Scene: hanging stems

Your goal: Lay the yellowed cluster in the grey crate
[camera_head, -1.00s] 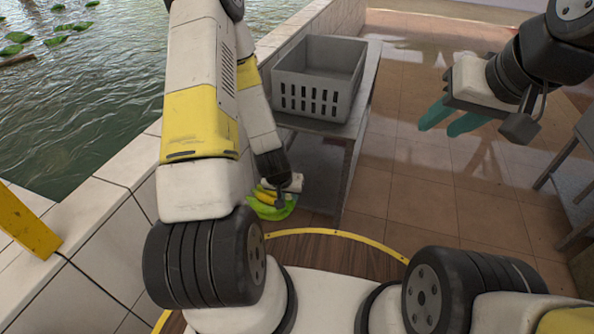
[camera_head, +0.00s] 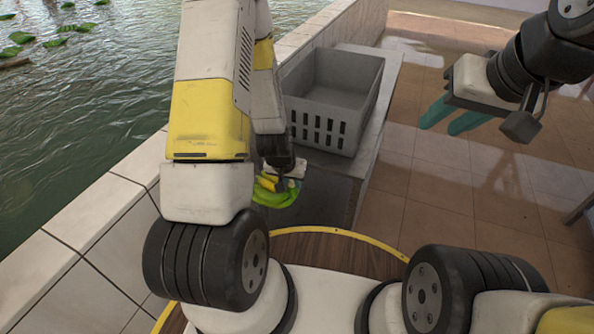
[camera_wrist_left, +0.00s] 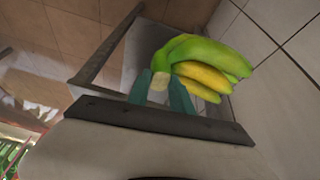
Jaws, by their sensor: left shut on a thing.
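The cluster of bananas (camera_head: 276,198), green with yellow fruit, hangs in my left gripper (camera_head: 279,178), in front of the grey crate (camera_head: 321,133). In the left wrist view, the teal fingers of my left gripper (camera_wrist_left: 160,91) are shut on the pale stem of the cluster (camera_wrist_left: 204,72), with the fruit pointing up and right. The crate has slotted walls and looks empty from the part that shows. My left forearm hides its left edge. My right gripper (camera_head: 454,116) is open and empty, far right of the crate.
The crate stands on a grey table (camera_head: 375,130) beside a low tiled wall (camera_head: 112,190). Water lies beyond the wall at left. The tiled floor (camera_head: 440,190) right of the table is clear. Part of another stand (camera_head: 580,208) shows at the right edge.

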